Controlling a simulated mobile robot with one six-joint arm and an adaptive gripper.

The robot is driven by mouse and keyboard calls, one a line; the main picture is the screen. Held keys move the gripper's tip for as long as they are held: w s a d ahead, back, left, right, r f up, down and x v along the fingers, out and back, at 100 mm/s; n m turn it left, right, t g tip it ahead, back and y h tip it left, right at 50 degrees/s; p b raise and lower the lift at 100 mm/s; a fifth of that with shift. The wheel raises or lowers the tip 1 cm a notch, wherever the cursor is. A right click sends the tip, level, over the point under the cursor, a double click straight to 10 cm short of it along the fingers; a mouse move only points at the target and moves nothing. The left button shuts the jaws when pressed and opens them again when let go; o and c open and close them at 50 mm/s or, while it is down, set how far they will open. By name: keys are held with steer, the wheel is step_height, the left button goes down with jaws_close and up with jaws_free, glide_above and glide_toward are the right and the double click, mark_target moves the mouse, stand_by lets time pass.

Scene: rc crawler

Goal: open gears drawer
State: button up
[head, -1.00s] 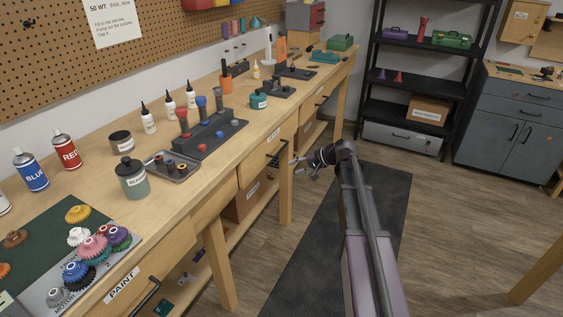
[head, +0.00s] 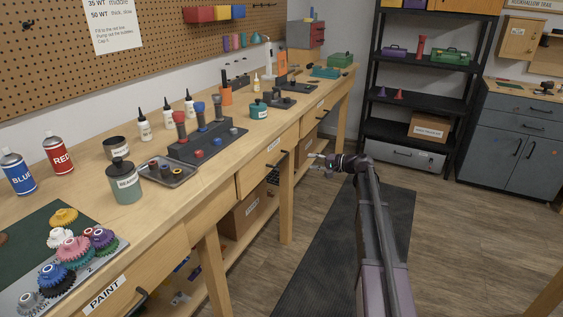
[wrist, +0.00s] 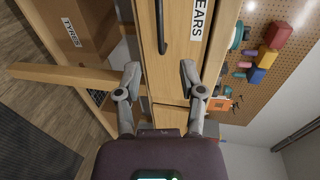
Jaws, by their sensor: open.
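The gears drawer (wrist: 180,68) fills the middle of the wrist view, its white label partly cut off so that "EARS" reads. Its black bar handle (wrist: 160,25) stands off the front at the top of that view. In the head view the drawer front (head: 254,171) sits under the bench top, looks flush, and shows its handle (head: 278,160). My gripper (wrist: 160,72) is open and empty, its two fingers spread on either side of the handle's line. The fingertips are short of the handle in the wrist view. In the head view my gripper (head: 316,158) is to the right of the handle, apart from it.
The paint drawer (head: 110,292) is nearer along the bench. A wooden bench leg (head: 287,205) stands just left of my arm. A cardboard box (head: 243,215) is on the lower shelf. The dark floor mat (head: 330,255) lies under my arm, with free floor to the right.

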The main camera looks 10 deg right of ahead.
mark_target(282, 158)
steer(key=shift+w, duration=0.1)
steer(key=b+x, duration=0.3)
steer(key=x, duration=1)
steer(key=shift+w+a+f, duration=0.1)
steer(key=shift+w+a, duration=0.05)
steer(key=shift+a, duration=0.15)
steer(key=shift+c, duration=0.2)
jaws_close()
